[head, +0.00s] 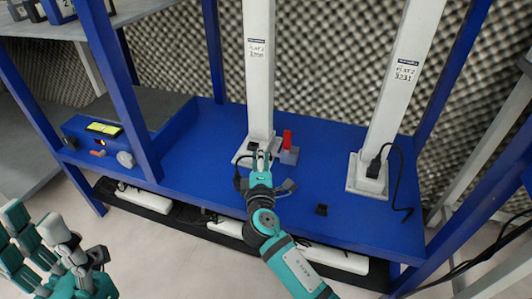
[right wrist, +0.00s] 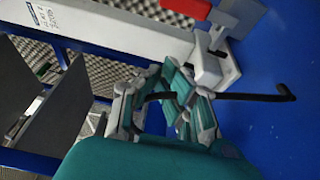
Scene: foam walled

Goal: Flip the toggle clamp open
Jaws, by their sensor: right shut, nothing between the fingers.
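The toggle clamp appears to be the small grey block (head: 289,157) with an upright red handle (head: 287,139), on the blue shelf beside the left white post's foot. In the right wrist view the red handle (right wrist: 188,7) shows at the top edge, cut off, beside a grey part (right wrist: 240,17). My right gripper (head: 261,158) is shut and empty, just left of the clamp and in front of the post's foot. It also shows in the right wrist view (right wrist: 155,88), apart from the red handle. My left gripper (head: 40,222) is at the lower left, fingers spread, far from the clamp.
The left white post (head: 259,70) and right white post (head: 398,85) stand on the blue shelf (head: 325,165). A black cable (head: 401,180) hangs by the right post. Blue uprights (head: 118,85) frame the shelf.

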